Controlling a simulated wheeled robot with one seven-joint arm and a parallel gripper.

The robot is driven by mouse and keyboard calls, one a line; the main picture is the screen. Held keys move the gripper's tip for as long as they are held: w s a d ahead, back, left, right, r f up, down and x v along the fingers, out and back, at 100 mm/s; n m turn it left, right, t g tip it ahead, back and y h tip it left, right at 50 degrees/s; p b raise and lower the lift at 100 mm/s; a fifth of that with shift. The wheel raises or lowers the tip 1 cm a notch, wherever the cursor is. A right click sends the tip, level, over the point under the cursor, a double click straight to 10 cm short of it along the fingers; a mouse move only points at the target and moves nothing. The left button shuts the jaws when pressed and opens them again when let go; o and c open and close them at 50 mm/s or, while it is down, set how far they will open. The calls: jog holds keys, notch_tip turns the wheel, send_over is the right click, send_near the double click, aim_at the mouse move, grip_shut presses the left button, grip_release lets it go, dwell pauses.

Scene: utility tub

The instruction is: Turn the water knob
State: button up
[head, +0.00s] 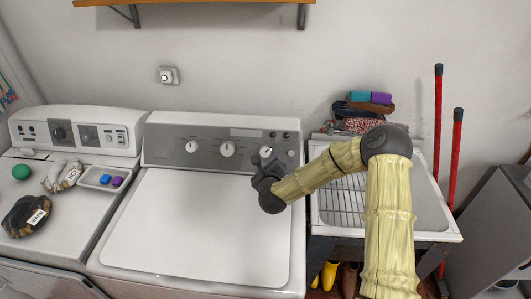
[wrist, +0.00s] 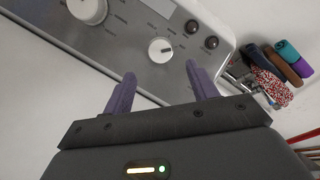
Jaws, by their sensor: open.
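The washer panel (head: 160,157) carries white round knobs: a left knob (head: 191,146), a middle knob (head: 227,149) and a right knob (head: 265,152). I cannot read which one is the water knob. My gripper (head: 262,172) is open and empty in front of the right knob. In the wrist view, the smaller white knob (wrist: 160,50) shows beyond the gap between the purple fingers of my gripper (wrist: 160,70), apart from them. A larger white knob (wrist: 88,10) is cut off at the top left.
A utility tub (head: 430,205) with a wire rack stands right of the washer, partly behind my arm. Folded towels (head: 370,98) are stacked behind it. Red poles (head: 437,120) lean at the right. The washer lid (head: 195,225) is bare.

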aim_at(265, 154)
jog(key=p+x, duration=0.1)
jog(key=x, duration=0.6)
jog(key=shift+w+f+p, duration=0.1)
jog(key=shift+w+p, duration=0.1)
jog(key=shift+p, duration=0.2)
jog(key=shift+c, duration=0.2)
jog(key=c, duration=0.9)
